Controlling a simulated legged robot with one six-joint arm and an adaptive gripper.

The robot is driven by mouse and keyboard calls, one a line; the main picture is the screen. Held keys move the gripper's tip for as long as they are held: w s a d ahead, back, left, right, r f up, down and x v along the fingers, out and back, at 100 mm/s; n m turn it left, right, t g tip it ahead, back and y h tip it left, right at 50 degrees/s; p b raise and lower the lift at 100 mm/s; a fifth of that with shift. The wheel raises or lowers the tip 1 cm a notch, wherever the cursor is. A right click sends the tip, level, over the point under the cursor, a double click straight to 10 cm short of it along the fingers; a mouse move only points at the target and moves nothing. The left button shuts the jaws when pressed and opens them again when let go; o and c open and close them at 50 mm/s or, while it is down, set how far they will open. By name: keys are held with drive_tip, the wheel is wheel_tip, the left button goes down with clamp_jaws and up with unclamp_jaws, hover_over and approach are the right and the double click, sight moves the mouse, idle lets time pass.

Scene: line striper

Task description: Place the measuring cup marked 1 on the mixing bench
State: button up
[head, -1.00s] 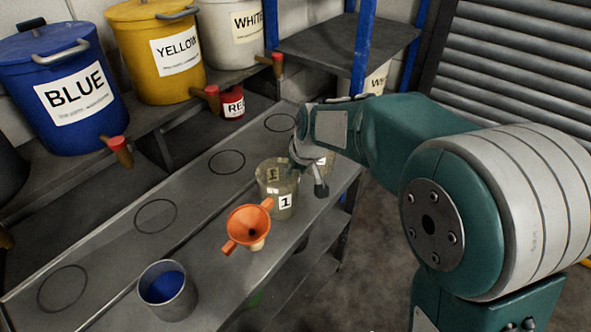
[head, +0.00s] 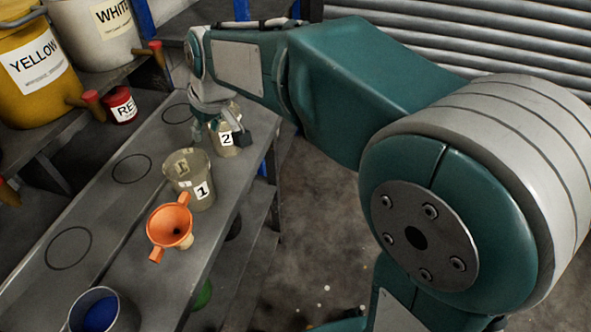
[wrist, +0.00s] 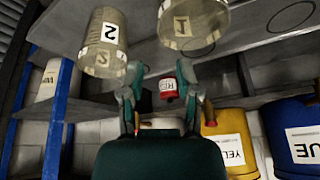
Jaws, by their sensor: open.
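The measuring cup marked 1 (head: 190,182) is a see-through beige cup standing upright on the grey bench (head: 150,245); it also shows in the wrist view (wrist: 190,25). The measuring cup marked 2 (head: 227,142) stands behind it and shows in the wrist view (wrist: 103,40).
An orange funnel (head: 170,227) stands just in front of cup 1. A metal cup with blue contents (head: 100,312) is at the near end. Marked circles (head: 131,168) line the bench. A red can (head: 121,106), yellow bucket (head: 30,65) and white bucket (head: 100,35) stand behind on shelves.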

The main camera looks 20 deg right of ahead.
drive_tip(key=s+d+f+m+t+h, duration=0.1)
drive_tip(key=s+d+m, duration=0.5)
drive_tip(key=s+d, duration=1.2)
drive_tip(key=s+t+h, duration=0.1)
drive_tip(key=s, duration=0.3)
drive_tip(key=shift+d+f+h, duration=0.35)
drive_tip(key=shift+f+h, duration=0.05)
